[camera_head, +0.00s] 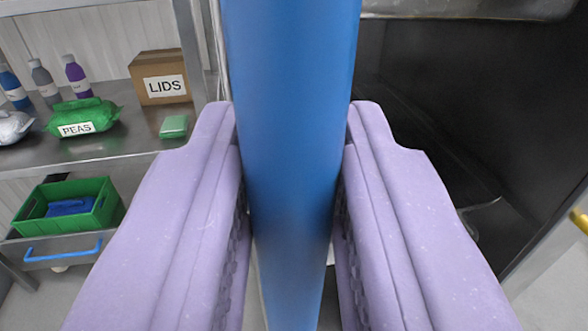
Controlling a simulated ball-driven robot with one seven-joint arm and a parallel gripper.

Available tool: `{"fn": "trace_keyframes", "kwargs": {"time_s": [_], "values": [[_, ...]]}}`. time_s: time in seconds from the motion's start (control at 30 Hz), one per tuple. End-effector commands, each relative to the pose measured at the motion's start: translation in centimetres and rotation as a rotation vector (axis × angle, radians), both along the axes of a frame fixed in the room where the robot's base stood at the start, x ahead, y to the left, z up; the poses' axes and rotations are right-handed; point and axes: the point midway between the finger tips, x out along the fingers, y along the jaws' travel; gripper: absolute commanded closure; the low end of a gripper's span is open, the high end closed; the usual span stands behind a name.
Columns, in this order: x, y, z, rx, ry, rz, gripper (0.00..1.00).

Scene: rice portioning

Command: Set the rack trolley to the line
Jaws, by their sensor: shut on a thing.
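A thick blue upright bar (290,60) runs from top to bottom through the middle of the view. It looks like a handle or post of the rack trolley, but I cannot tell for sure. My gripper (292,125) is shut on this bar, with one lilac finger against each side. The bar's ends are out of view. The rest of the trolley cannot be made out with certainty. No floor line shows.
On the left, a steel shelf (120,150) holds bottles, a green PEAS bag (82,120) and a LIDS box (160,78). A green crate (70,205) sits below. A dark panel (500,110) fills the right. A yellow piece (580,220) shows at the right edge.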

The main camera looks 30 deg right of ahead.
Motion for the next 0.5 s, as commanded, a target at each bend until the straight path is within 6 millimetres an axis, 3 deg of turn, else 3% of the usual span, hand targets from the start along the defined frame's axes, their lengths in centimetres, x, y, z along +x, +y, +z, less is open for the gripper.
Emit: {"fn": "trace_keyframes", "kwargs": {"time_s": [0.4,0.43,0.5], "values": [[-0.25,0.09,-0.01,0.001,-0.001,0.0,1.0],[-0.25,0.09,-0.01,0.001,-0.001,0.0,0.7],[-0.25,0.09,-0.01,0.001,-0.001,0.0,0.57]]}}
